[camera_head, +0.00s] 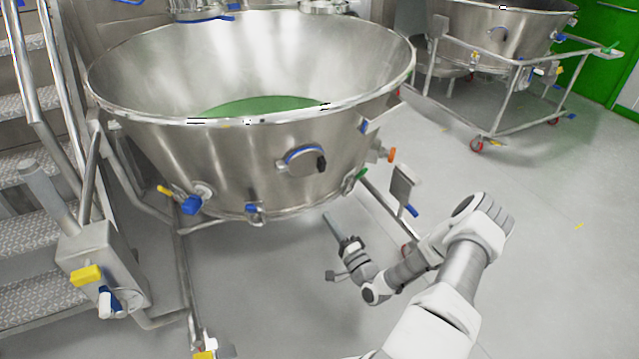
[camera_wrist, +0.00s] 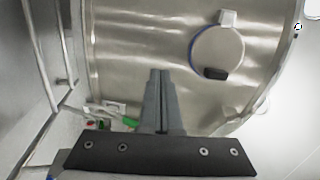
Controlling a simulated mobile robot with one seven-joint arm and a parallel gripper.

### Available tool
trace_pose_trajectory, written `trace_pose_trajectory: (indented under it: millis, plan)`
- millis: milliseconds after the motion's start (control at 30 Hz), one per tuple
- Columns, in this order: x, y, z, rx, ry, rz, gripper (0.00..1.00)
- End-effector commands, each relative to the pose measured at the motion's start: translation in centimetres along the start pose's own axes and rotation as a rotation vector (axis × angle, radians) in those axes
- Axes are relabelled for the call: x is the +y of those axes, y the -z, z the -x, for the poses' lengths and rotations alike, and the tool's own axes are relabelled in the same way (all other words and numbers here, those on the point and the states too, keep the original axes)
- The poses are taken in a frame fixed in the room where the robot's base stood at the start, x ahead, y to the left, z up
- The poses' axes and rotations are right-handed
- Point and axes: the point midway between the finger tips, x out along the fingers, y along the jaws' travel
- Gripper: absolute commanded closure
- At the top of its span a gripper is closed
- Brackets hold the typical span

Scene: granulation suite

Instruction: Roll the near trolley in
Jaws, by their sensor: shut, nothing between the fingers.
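The near trolley is a large open steel bowl (camera_head: 250,150) on a tubular frame, in the middle left of the head view. A round port with a blue ring and a black knob (camera_head: 304,160) is on its front wall. My gripper (camera_head: 328,216) is below and in front of the bowl's right side. In the wrist view the gripper (camera_wrist: 160,73) has its fingers together with nothing between them. The bowl wall (camera_wrist: 140,40) fills much of that view, with the round port (camera_wrist: 217,53) right of the fingers. I cannot tell whether the fingertips touch the wall.
Metal stairs (camera_head: 35,210) with a handrail stand at the left, close to the trolley. A steel box (camera_head: 100,260) with a yellow part is beside them. A second trolley (camera_head: 500,40) stands at the back right. The grey floor (camera_head: 560,200) at the right is clear.

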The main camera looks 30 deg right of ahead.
Motion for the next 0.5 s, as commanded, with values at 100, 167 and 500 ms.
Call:
trace_pose_trajectory:
  millis: [100, 167, 500]
  plan:
    - [-0.8, 2.2, 1.0, 0.075, 0.049, -0.036, 1.0]
    - [-1.1, 2.6, 1.0, 0.089, 0.06, -0.044, 1.0]
    - [-1.4, 3.1, -4.0, 0.089, 0.065, -0.042, 1.0]
